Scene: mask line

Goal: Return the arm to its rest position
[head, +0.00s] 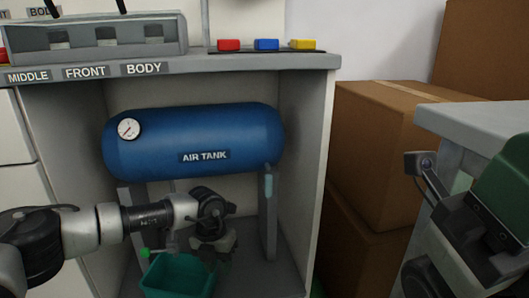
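My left arm (110,222) comes in from the left and reaches across the front of the open cabinet bay. Its gripper (214,246) hangs over the right side of a teal bin (165,283) and points down. The fingers look spread, with nothing seen between them. The bin stands low in the bay, and its inside is mostly dark. I cannot make out a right gripper. A grey and green assembly (485,235) fills the lower right, and I cannot tell whether any of it is mine.
A blue air tank (235,130) with a gauge sits on grey legs just above my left gripper. The bay's right wall (308,180) is close by. Above is a counter (270,62) with red, blue and yellow blocks. Cardboard boxes (375,145) and a grey table (475,118) stand right.

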